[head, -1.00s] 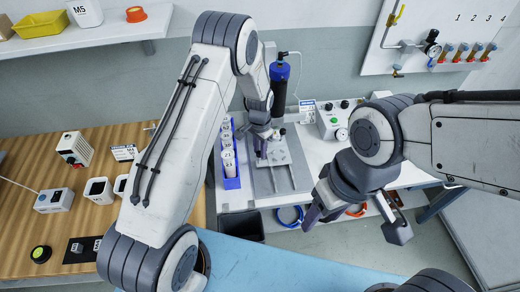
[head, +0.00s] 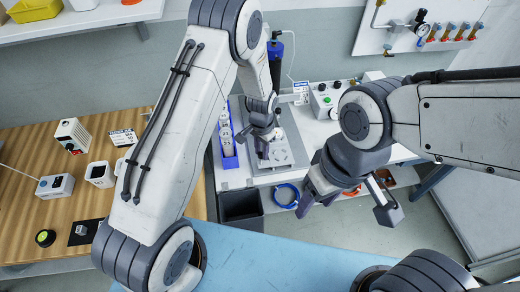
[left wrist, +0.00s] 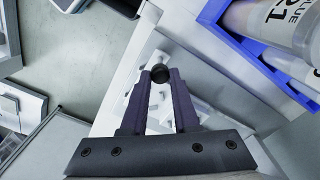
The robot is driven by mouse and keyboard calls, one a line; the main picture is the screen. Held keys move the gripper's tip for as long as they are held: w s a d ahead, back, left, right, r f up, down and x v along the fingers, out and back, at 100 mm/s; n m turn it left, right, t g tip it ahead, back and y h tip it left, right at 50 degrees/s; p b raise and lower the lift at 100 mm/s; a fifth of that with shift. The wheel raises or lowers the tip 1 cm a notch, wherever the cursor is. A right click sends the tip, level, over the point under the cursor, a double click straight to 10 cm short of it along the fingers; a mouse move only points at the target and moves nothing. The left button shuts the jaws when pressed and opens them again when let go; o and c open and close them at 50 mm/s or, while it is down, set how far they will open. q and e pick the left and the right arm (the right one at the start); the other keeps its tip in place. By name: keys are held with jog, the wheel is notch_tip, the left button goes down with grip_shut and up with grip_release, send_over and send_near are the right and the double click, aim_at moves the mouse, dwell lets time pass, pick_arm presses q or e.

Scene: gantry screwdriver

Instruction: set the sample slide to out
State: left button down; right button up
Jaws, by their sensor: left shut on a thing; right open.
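The sample slide is a light grey plate (head: 283,150) on the grey base of the gantry station, near the base's front end. The blue-topped screwdriver (head: 276,52) stands behind it, partly hidden by my left arm. My left gripper (head: 262,153) is over the left part of the plate. In the left wrist view, its dark fingers (left wrist: 163,84) are shut on a round black knob (left wrist: 160,73), with the pale plate beneath. My right gripper (head: 346,209) is open and empty, in front of the bench and to the right.
A blue rack (head: 230,163) of labelled tubes stands close to the left of the slide. A control box (head: 327,99) sits at the back right. A dark bin (head: 241,208) and blue hose coil (head: 287,195) are below the bench front.

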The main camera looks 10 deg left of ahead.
pick_arm(q)
jog(key=c, duration=0.7)
grip_release()
jog(key=shift+s+d, duration=0.1)
jog(key=shift+s, duration=0.25)
jog(key=shift+w, duration=0.1)
jog(key=shift+r+b, duration=0.85)
jog(key=shift+r, duration=4.4)
